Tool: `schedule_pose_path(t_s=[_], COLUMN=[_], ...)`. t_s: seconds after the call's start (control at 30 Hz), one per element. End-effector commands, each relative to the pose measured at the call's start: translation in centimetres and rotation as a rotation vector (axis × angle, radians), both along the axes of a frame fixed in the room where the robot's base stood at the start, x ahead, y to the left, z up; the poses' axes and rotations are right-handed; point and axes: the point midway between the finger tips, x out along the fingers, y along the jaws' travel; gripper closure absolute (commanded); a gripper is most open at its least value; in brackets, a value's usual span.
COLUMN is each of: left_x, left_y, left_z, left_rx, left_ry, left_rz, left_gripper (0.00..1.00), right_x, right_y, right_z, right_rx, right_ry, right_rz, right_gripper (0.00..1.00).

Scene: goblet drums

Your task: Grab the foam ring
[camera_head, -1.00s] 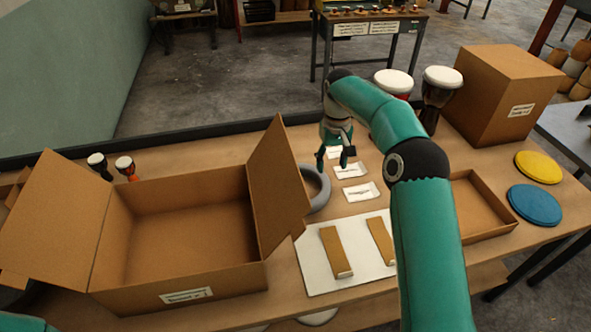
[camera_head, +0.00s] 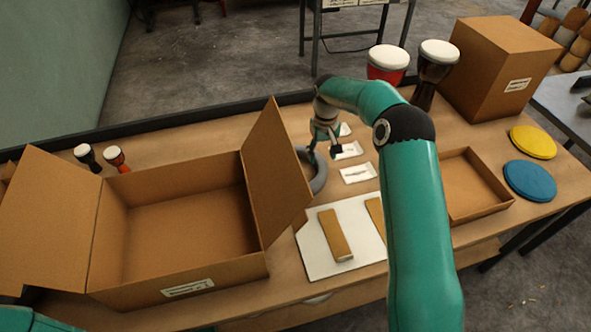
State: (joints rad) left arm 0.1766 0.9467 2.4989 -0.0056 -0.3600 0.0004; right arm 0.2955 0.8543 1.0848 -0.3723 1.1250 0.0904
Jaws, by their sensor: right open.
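The grey foam ring (camera_head: 321,180) lies on the table beside the open box's right flap. The flap hides its left part. My right gripper (camera_head: 322,153) points down at the far part of the ring, and its fingers overlap the ring in the picture. It is open, with nothing seen between its fingers. I cannot tell whether a finger touches the ring. Only a bit of my left arm shows at the bottom left corner; its gripper is out of view.
The open cardboard box (camera_head: 182,284) stands left of the ring, its flap (camera_head: 272,180) raised close by. White labels (camera_head: 358,173) lie right of the ring. A white mat (camera_head: 314,262) with brown strips lies in front. Goblet drums (camera_head: 432,75) stand at the back right.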

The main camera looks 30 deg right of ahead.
Motion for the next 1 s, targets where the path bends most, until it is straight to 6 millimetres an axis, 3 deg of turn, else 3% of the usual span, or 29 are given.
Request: schedule_pose_path(t_s=[0.17, 0.5, 0.77, 1.0], left_x=[0.0, 0.0, 0.0, 0.0], left_y=[0.0, 0.0, 0.0, 0.0], left_z=[0.5, 2.1, 2.1, 2.0], left_rx=[0.0, 0.0, 0.0, 0.0], left_ry=[0.0, 0.0, 0.0, 0.0], left_rz=[0.0, 0.0, 0.0, 0.0], left_gripper=[0.6, 0.6, 0.6, 0.6], right_x=[0.2, 0.7, 0.7, 0.7], right_y=[-0.1, -0.6, -0.6, -0.5], right_z=[-0.9, -5.1, -5.5, -5.5], right_rx=[0.0, 0.001, 0.0, 0.0], right_ry=[0.002, 0.001, 0.0, 0.0], right_rz=[0.001, -0.001, -0.001, -0.001], right_gripper=[0.44, 0.44, 0.44, 0.83])
